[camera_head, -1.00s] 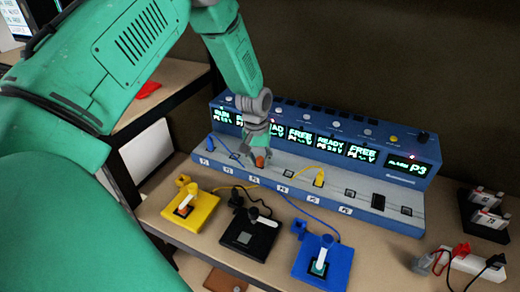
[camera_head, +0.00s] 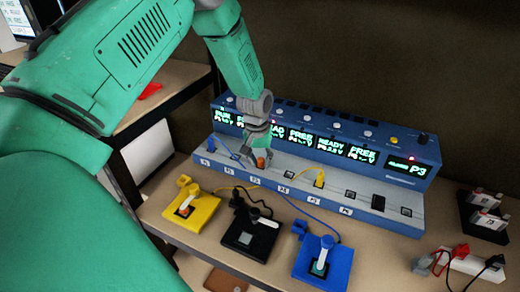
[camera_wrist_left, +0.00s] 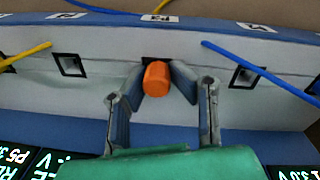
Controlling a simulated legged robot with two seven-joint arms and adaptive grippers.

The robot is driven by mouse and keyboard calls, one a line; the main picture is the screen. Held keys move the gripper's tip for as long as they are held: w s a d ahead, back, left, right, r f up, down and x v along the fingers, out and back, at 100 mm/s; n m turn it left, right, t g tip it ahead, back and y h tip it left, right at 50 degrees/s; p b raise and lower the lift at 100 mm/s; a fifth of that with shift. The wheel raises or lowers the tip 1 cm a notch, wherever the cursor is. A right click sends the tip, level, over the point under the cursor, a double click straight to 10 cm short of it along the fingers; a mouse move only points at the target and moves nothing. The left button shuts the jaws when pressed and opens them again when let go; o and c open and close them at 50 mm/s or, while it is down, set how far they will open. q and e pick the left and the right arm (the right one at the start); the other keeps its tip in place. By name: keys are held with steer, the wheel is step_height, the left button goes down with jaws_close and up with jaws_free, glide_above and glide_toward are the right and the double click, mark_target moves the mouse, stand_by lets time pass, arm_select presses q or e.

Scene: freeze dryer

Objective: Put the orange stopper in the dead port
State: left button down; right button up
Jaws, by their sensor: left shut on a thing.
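The orange stopper (camera_head: 261,162) is between the fingertips of my left gripper (camera_head: 259,159) at the third port from the left on the blue and grey console (camera_head: 390,212). The wrist view shows the stopper (camera_wrist_left: 157,78) between both fingers, directly in front of a dark square port (camera_wrist_left: 150,61). The stopper covers most of that opening, so I cannot tell how deep it sits. The display above this port (camera_head: 277,131) is partly hidden by my gripper; the letters "AD" show. My right gripper is not in view.
A yellow plug (camera_head: 319,177) stands in a port to the right, and a blue plug (camera_head: 211,143) at the far left. Yellow (camera_head: 190,211), black (camera_head: 247,234) and blue (camera_head: 322,262) stations with cables lie in front. A white power strip (camera_head: 467,262) is at right.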

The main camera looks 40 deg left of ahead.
arm_select(q)
steer(key=shift+s+d+f+p, duration=0.15)
steer(key=shift+f+p, duration=0.2)
steer(key=shift+s+d+f, duration=0.1)
steer(key=shift+d+f, duration=0.05)
stand_by(0.8)
stand_by(0.5)
steer(key=c, duration=1.2)
jaws_free()
steer(key=shift+w, duration=0.2)
steer(key=shift+w+f, duration=0.15)
steer(key=shift+w, duration=0.25)
steer(key=shift+s+a+r, duration=0.15)
steer(key=shift+a+r, duration=0.05)
steer(key=shift+a, duration=0.05)
